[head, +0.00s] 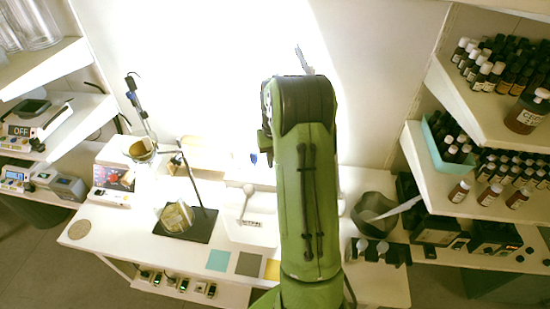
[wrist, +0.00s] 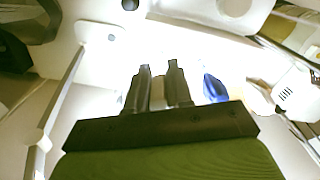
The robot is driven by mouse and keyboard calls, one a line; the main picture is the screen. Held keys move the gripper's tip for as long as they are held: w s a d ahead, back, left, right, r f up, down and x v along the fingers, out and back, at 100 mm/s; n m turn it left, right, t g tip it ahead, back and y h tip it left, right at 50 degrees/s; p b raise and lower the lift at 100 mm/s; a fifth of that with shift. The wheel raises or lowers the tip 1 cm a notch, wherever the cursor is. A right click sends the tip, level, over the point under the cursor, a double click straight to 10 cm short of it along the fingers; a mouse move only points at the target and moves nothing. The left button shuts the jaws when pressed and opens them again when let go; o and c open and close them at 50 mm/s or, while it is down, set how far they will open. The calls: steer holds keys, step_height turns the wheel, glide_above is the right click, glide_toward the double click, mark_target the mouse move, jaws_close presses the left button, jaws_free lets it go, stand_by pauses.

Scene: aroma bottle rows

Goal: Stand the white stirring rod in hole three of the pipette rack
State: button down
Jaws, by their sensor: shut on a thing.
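My gripper (wrist: 159,70) shows in the wrist view with its two dark fingers close together and a narrow bright gap between them. It is shut on the white stirring rod, but the pale rod can hardly be told from the bright background. In the head view my green arm hides the gripper and what it holds. A blue thing (wrist: 213,87) stands just right of the fingers in the wrist view; its tip also shows left of my arm in the head view (head: 253,158). I cannot make out the pipette rack or its holes.
On the white bench (head: 130,235) a stand (head: 185,235) holds glassware at left. A grey bowl (head: 372,207) with a white utensil stands at right. Shelves of bottles (head: 500,110) flank the right side.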

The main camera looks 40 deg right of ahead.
steer(key=shift+f, duration=0.15)
steer(key=c, duration=0.9)
jaws_free()
steer(key=shift+c, duration=0.2)
steer(key=shift+r+p, duration=1.95)
steer(key=shift+r, duration=0.6)
steer(key=shift+r, duration=0.1)
step_height(320, 180, up, 5)
steer(key=p, duration=0.3)
steer(key=shift+p, duration=0.3)
